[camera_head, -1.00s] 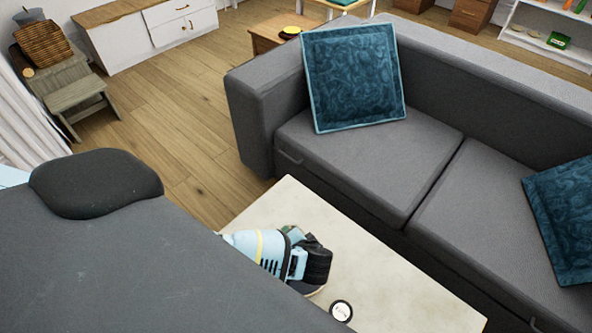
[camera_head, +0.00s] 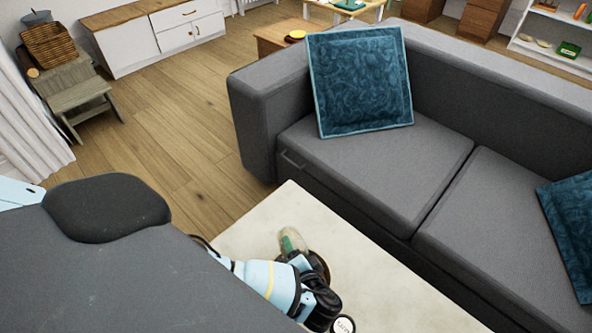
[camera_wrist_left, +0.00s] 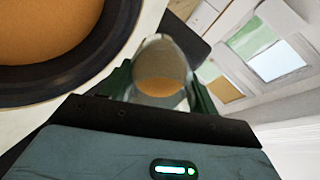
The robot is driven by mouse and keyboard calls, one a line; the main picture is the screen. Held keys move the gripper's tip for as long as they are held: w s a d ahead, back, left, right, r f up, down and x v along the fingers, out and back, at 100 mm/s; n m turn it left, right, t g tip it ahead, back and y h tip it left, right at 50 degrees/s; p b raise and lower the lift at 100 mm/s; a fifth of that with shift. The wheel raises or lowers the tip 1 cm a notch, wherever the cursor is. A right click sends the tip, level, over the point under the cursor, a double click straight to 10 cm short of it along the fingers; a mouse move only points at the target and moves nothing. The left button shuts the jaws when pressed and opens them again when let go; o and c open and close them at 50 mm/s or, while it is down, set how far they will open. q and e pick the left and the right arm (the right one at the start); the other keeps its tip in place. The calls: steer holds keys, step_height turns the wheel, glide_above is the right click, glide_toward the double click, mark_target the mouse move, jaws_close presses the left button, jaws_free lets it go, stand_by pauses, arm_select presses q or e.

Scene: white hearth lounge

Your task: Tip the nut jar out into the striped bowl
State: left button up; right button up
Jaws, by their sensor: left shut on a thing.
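My left gripper (camera_head: 289,244) is shut on the nut jar (camera_head: 292,236), a small clear jar, above the coffee table. In the left wrist view the jar (camera_wrist_left: 160,62) sits between the two green fingers (camera_wrist_left: 160,88), with orange-brown contents showing inside. The jar looks tilted in the head view. The bowl (camera_head: 322,264) is mostly hidden behind my left wrist in the head view. In the left wrist view the bowl (camera_wrist_left: 112,45) is close by at upper left, with a dark rim and an orange-brown inside; stripes do not show. My right gripper is out of view.
The pale coffee table (camera_head: 385,290) is bare on its right part. A small round labelled item (camera_head: 343,324) lies at its front, close to my arm. A grey sofa (camera_head: 375,165) with teal cushions (camera_head: 360,80) stands right behind the table.

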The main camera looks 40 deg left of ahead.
arm_select(q)
steer(key=shift+s+d+f+t+y+b, duration=0.15)
steer(key=shift+f+t+y+b, duration=0.4)
steer(key=shift+b, duration=0.35)
steer(key=shift+d+f+t+y+b, duration=0.1)
steer(key=shift+f+t+y+b, duration=0.25)
steer(key=shift+y+b, duration=0.4)
steer(key=shift+s+d+f+t+y+b, duration=0.1)
steer(key=shift+s+d+t+y+b, duration=0.15)
steer(key=shift+t+y+b, duration=0.75)
steer(key=shift+g+b, duration=0.3)
steer(key=shift+g, duration=0.1)
